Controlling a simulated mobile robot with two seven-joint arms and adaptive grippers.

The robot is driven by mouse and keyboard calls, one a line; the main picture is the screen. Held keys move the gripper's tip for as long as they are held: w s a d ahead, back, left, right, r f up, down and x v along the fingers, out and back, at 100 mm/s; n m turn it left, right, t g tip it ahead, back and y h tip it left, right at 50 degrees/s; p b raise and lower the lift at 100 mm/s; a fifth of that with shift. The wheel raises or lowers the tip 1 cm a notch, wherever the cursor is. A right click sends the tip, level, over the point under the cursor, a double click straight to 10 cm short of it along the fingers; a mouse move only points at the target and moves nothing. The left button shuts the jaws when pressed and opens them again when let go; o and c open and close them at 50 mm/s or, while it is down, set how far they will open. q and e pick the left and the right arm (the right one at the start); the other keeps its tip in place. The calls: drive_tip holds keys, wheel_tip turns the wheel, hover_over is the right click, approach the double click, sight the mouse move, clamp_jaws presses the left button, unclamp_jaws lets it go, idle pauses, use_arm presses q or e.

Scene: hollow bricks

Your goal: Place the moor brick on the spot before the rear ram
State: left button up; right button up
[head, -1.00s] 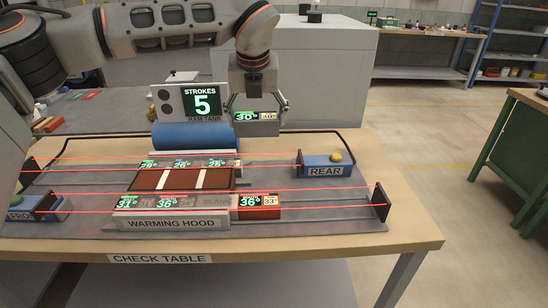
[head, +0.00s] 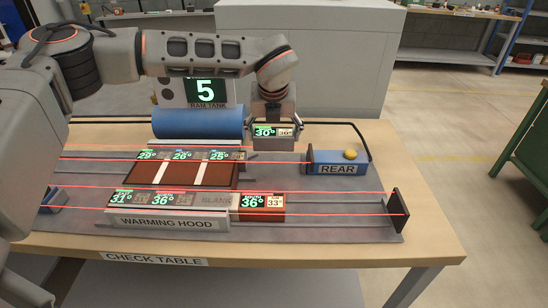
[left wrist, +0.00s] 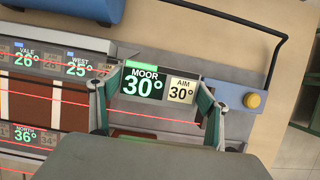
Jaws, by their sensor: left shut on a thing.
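The moor brick (head: 264,132) is a grey block whose face reads MOOR 30°, AIM 30°. My left gripper (head: 275,128) is shut on it, with one finger at each end, as the left wrist view shows (left wrist: 142,84). The brick is over the rear lane, left of the rear ram (head: 325,168), a blue block with a yellow knob and a REAR label. The ram also shows in the left wrist view (left wrist: 234,97). My right gripper is not in view.
Several bricks (head: 186,155) stand in the rear row, left of the held brick. The warming hood (head: 170,223) and a red brick reading 36° (head: 262,205) are in the front lane. The blue ram tank (head: 197,123) is behind. Red beams run along both lanes.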

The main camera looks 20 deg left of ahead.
sight(274, 145)
use_arm(q)
drive_tip(key=shift+o, duration=0.2)
drive_tip(key=shift+f, duration=4.05)
drive_tip(key=o, duration=1.2)
drive_tip(key=shift+f, duration=0.15)
drive_tip(key=shift+o, duration=0.2)
drive_tip(key=shift+r, duration=0.5)
drive_tip(key=v, duration=1.1)
drive_tip(key=shift+s+d, duration=0.1)
drive_tip(key=shift+s, duration=0.2)
